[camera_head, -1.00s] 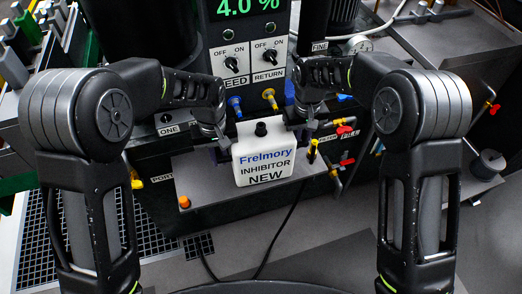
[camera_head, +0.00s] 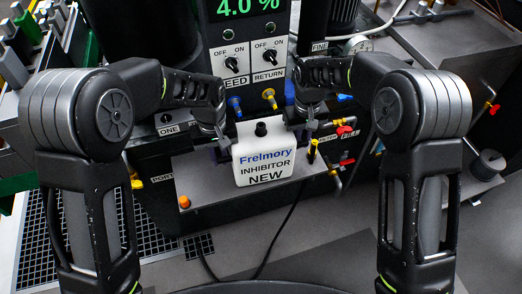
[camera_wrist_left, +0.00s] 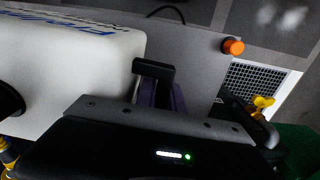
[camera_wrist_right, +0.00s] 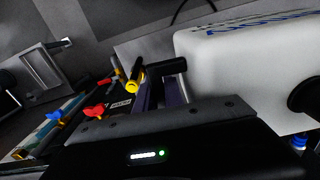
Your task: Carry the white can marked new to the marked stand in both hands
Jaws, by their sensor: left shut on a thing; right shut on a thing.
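The white can (camera_head: 263,158) reads "Frelmory INHIBITOR NEW" and has a black cap. It is upright in front of the control panel, over a grey shelf (camera_head: 215,192). I cannot tell whether its base touches the shelf. My left gripper (camera_head: 222,148) is shut at the can's left side, and my right gripper (camera_head: 303,136) is shut at its right side. The can also fills the upper left of the left wrist view (camera_wrist_left: 65,70) and the right of the right wrist view (camera_wrist_right: 250,75). No marked stand can be made out.
The panel (camera_head: 250,60) with switches and a green display stands behind the can. An orange knob (camera_head: 184,201) is at the shelf's left front. A yellow-topped post (camera_head: 312,150) and red valve handles (camera_head: 345,130) are close on the right. A black cable hangs below the shelf.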

